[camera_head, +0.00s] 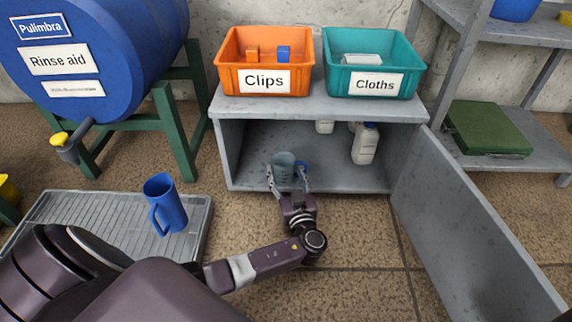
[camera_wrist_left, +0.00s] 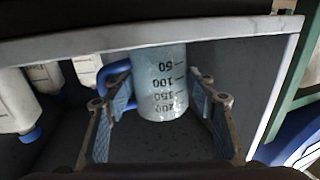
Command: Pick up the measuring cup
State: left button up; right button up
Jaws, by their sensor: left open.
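The measuring cup (camera_head: 283,169) is clear bluish with a blue handle and stands on the floor of the grey cabinet, near its open front. It also shows in the left wrist view (camera_wrist_left: 160,80), with dark graduation marks and the handle on the left. My left gripper (camera_head: 287,183) is open, with one finger on each side of the cup. In the left wrist view the left gripper (camera_wrist_left: 163,110) has its fingertips flanking the cup; whether they touch it I cannot tell. My right gripper is not in view.
The cabinet (camera_head: 320,106) has its door (camera_head: 465,225) open to the right. White bottles (camera_head: 365,144) stand deeper inside. Orange and teal bins (camera_head: 230,80) (camera_head: 415,80) sit on top. A blue jug (camera_head: 168,204) stands on a metal grate (camera_head: 95,205) at the left, below a blue barrel (camera_head: 130,40).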

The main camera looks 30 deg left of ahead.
pick_arm(q)
jog(key=shift+d, duration=0.1)
jog(key=shift+c, duration=1.3)
jog(key=c, duration=0.5)
jog(key=shift+r, duration=0.1)
jog(key=shift+c, duration=0.2)
